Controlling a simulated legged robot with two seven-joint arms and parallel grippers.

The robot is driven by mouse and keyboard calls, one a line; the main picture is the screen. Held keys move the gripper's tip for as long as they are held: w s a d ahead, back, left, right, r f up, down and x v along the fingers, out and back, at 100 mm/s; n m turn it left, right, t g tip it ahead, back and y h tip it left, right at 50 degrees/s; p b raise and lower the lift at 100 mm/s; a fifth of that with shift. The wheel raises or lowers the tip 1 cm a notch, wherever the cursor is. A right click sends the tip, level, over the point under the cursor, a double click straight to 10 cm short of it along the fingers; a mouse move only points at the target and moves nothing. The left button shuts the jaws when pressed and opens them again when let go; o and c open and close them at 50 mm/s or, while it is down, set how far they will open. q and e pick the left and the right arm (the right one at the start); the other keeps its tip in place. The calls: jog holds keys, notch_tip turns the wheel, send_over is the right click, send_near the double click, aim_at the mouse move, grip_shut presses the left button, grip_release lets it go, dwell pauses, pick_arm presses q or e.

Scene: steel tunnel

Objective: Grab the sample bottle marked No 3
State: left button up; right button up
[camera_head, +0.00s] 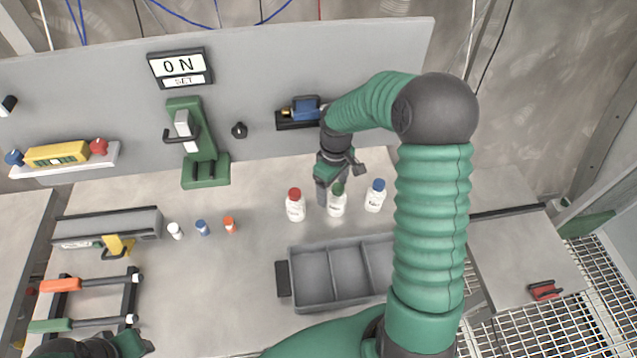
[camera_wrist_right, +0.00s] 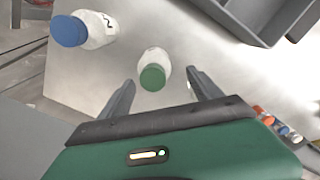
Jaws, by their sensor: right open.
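Three white bottles stand in a row on the bench: a red-capped bottle (camera_head: 296,208), a green-capped bottle (camera_head: 336,205) and a blue-capped bottle (camera_head: 375,199). Their label numbers are too small to read. My right gripper (camera_head: 336,182) is open over the green-capped bottle. In the right wrist view, this bottle (camera_wrist_right: 155,62) stands just beyond and between the two open fingertips (camera_wrist_right: 160,80), with clear gaps. The blue-capped bottle (camera_wrist_right: 98,30) is at upper left there, its label partly visible. Part of my left arm (camera_head: 125,345), perhaps its gripper, shows at bottom left; its jaws cannot be made out.
A grey divided tray (camera_head: 310,278) lies in front of the bottles. Three small capped vials, white (camera_head: 175,231), blue (camera_head: 202,228) and orange (camera_head: 229,224), stand to their left. A green stand (camera_head: 206,172) and an upright panel (camera_head: 270,70) are behind. Bare bench lies between vials and bottles.

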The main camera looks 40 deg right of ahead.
aim_at(339, 198)
jog(key=shift+d+f, duration=0.1)
jog(key=shift+f, duration=0.25)
jog(key=f, duration=0.1)
jog(key=s+f, duration=0.1)
jog(key=d+f, duration=0.1)
jog(key=shift+s+f, duration=0.1)
jog(key=shift+s, duration=0.25)
jog(key=f, duration=0.3)
jog(key=shift+w, duration=0.25)
jog(key=shift+w+a+f, duration=0.1)
jog(key=shift+w+f, duration=0.1)
jog(key=shift+s+a+r, duration=0.1)
jog(key=shift+a+r, duration=0.05)
jog(key=shift+c, duration=1.4)
jog(key=c, duration=0.7)
grip_shut()
pick_arm(q)
jog(key=shift+s+d+r, duration=0.25)
jog(key=shift+s+r, duration=0.2)
jog(key=shift+r, duration=0.05)
